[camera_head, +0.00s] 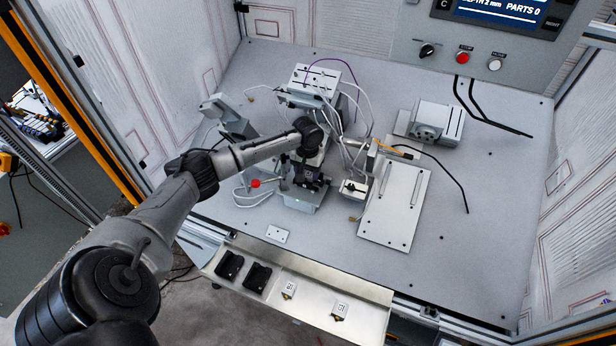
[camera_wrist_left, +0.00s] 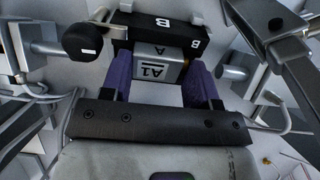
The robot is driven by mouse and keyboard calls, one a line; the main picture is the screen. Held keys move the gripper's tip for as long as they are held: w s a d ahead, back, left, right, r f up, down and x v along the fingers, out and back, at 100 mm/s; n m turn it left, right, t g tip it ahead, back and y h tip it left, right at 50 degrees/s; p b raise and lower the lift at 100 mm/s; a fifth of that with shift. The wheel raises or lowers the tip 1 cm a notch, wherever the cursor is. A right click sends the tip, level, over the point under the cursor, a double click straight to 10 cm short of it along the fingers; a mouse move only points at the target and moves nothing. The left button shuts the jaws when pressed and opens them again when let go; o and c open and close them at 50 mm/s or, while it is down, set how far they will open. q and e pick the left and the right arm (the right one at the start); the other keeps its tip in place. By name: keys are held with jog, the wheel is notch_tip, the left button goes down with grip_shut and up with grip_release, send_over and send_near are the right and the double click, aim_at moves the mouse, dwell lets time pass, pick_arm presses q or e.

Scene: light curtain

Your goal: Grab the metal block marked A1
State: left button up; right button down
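The metal block marked A1 (camera_wrist_left: 152,72) shows in the left wrist view, a silver block with black lettering. In the head view my left gripper (camera_head: 308,176) is over the small dark fixture on the work plate, and the arm and gripper hide the block. My right gripper is not in view.
A metal tray (camera_head: 362,322) at the front edge holds two black pieces (camera_head: 243,272) and two small labelled metal blocks (camera_head: 340,309). A slotted plate (camera_head: 393,210) and a grey device (camera_head: 436,122) stand to the right. Cables run around the fixture.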

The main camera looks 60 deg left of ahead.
pick_arm(q)
jog(key=c, duration=0.3)
